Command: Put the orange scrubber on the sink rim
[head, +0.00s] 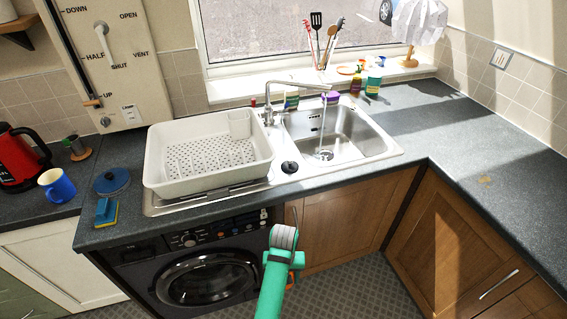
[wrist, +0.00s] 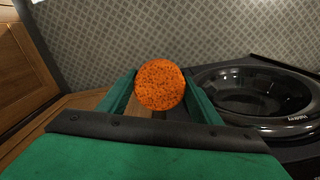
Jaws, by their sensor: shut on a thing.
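The orange scrubber (wrist: 160,85) is a round, dark-speckled piece in the wrist view. My gripper (wrist: 160,92) is shut on it, with one green finger on each side. The metal sink rim (head: 345,167) surrounds the basin at the back of the counter. Water runs from the tap (head: 295,84) into the basin.
A white dish rack (head: 165,185) covers the drainer left of the basin. A black round item (head: 290,167) sits on the rim's front left. Bottles (head: 372,85) stand behind the basin. The washing machine (head: 205,270) is below. The right worktop (head: 490,140) is mostly clear.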

